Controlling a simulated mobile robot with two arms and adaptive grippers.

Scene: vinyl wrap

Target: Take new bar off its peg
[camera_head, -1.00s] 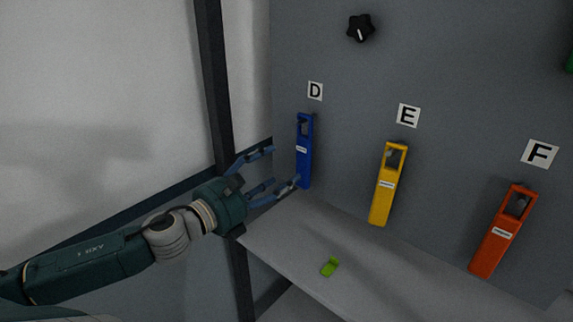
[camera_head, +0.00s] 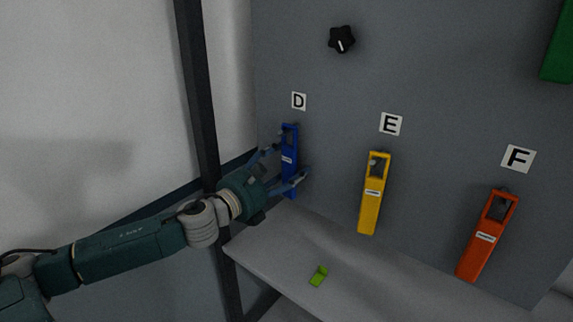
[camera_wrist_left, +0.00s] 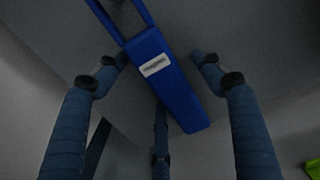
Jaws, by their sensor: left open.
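Three bars hang on the grey panel: a blue bar (camera_head: 290,172) under label D, a yellow bar (camera_head: 370,208) under label E, and an orange bar (camera_head: 477,254) under label F. Which one is the new bar cannot be told, as the small labels are unreadable. My left gripper (camera_head: 287,168) is open, with its fingers on either side of the blue bar. In the left wrist view the blue bar (camera_wrist_left: 173,88) lies tilted between the spread fingers (camera_wrist_left: 160,75), with gaps on both sides. My right gripper is not in view.
A grey shelf (camera_head: 268,250) juts out below the bars, with a small green piece (camera_head: 318,275) on it. A black knob (camera_head: 341,39) sits on the panel above. A dark post (camera_head: 197,90) stands left of the panel. A green block (camera_head: 559,45) shows at upper right.

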